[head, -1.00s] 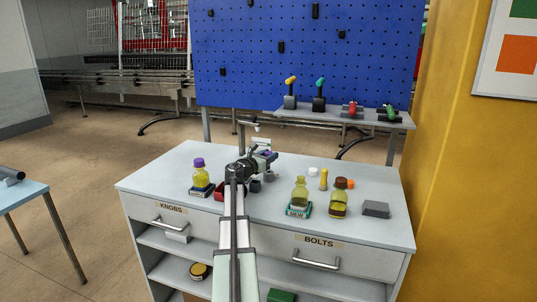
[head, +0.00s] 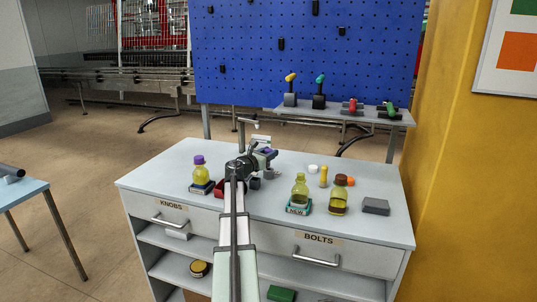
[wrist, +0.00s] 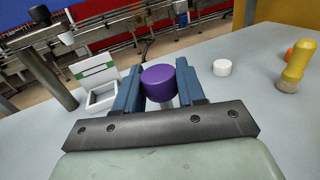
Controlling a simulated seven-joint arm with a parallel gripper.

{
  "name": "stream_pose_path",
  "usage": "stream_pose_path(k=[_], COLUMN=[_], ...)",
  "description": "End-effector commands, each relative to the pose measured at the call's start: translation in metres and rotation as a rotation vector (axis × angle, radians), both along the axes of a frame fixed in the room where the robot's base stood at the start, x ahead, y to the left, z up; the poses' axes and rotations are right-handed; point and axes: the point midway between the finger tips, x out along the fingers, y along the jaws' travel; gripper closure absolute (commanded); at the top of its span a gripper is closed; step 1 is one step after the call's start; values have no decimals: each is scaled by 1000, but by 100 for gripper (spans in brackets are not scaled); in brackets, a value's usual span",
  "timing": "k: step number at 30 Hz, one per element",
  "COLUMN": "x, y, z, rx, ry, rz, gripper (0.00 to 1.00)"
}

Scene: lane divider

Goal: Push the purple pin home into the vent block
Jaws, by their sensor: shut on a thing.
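The purple pin (wrist: 160,84) shows a wide purple cap with a paler shaft below it in the wrist view. My gripper (wrist: 161,92) is shut on it, with one blue finger on each side. The pin's lower end is hidden behind the gripper's body in the wrist view. I cannot make out the vent block for certain in either view, nor whether the pin touches it.
A white open box with a green-striped panel (wrist: 98,85) stands left of the fingers, beside a grey post (wrist: 50,75). Bottles (head: 300,190) stand nearer the front of the cabinet top (head: 270,208).

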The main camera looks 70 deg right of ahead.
Motion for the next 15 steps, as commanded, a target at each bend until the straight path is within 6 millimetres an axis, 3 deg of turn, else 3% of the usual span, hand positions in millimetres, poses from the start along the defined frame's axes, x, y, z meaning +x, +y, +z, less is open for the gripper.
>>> stream_pose_path(k=[15], x=[1], y=[0], z=[0], rx=[-7], ry=[-21], rz=[0], gripper=[91])
